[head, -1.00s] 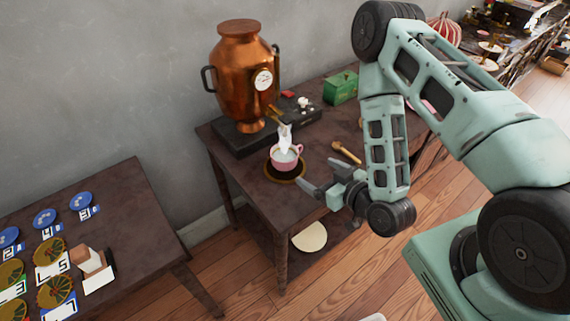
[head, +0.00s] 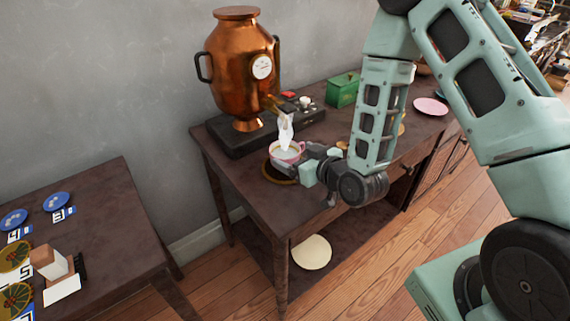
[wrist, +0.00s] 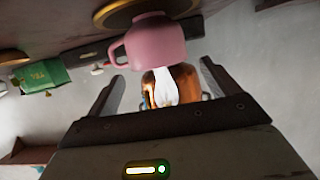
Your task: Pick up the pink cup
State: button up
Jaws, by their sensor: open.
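The pink cup (head: 287,153) stands on a dark round mat with a gold rim (head: 279,177), below the spout of a copper urn (head: 240,70). A white stream or wisp (head: 286,130) shows between the spout and the cup. My gripper (head: 308,160) is at the cup's right side, close to it; part of the contact area is hidden. In the wrist view the cup (wrist: 155,42) is just ahead of my gripper (wrist: 162,85), its handle to the left. The fingers are spread apart with nothing held between them.
A green box (head: 343,90) and a pink plate (head: 431,106) are farther back on the table (head: 262,207). A pale disc (head: 312,252) lies on the lower shelf. Another table (head: 105,205) at left holds blue plates, gold-rimmed items and number cards.

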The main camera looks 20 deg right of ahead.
aim_at(277, 145)
jog(key=shift+p+x, duration=0.5)
jog(key=shift+x, duration=2.45)
jog(key=shift+d, duration=0.1)
jog(key=c, duration=1)
jog(key=shift+r, duration=0.2)
